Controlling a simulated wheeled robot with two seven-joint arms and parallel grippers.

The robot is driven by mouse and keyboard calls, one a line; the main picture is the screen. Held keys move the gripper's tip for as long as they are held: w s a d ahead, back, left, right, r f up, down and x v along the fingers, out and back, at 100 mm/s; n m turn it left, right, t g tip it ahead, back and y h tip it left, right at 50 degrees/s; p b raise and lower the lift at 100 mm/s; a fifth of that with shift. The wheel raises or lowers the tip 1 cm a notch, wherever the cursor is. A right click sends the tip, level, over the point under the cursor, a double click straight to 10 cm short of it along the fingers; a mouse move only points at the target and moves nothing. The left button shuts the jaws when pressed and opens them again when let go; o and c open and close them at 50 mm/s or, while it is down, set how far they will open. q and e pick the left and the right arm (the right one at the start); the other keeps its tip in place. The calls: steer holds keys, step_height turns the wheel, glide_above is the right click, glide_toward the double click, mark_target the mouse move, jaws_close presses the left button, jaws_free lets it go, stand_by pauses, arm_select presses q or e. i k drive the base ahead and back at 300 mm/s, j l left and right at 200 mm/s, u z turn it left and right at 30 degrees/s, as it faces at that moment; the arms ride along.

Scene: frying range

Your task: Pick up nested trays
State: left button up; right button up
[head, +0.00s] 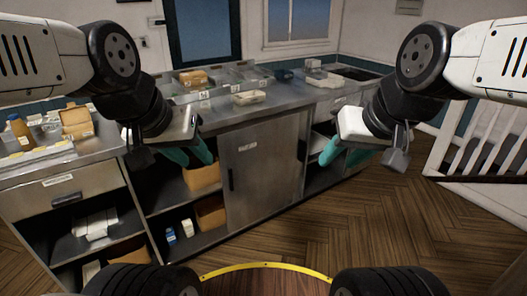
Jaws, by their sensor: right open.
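A small pale tray (248,97) sits on the steel counter ahead, between my grippers in the picture; I cannot tell whether it is one tray or several nested. Another pale tray-like stack (323,79) lies farther right at the back of the counter. My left gripper (190,153) has teal fingers spread apart and empty, in front of the counter's left part. My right gripper (343,154) is open and empty, in front of the counter's right part. Neither gripper touches a tray.
The steel counter (285,98) has shelves below with boxes (202,176) and a blue-labelled bottle (171,236). A bottle (19,131) and an open carton (77,122) stand at left. A white railing (480,150) is at right. The wooden floor (370,215) is clear.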

mark_target(259, 98)
steer(key=i+j, duration=0.15)
steer(key=i, duration=0.4)
steer(key=i+j, duration=0.15)
steer(key=i, duration=0.4)
steer(key=i+j, duration=0.15)
steer(key=i, duration=0.4)
steer(key=i+j, duration=0.15)
steer(key=i, duration=0.4)
steer(key=l+z, duration=0.05)
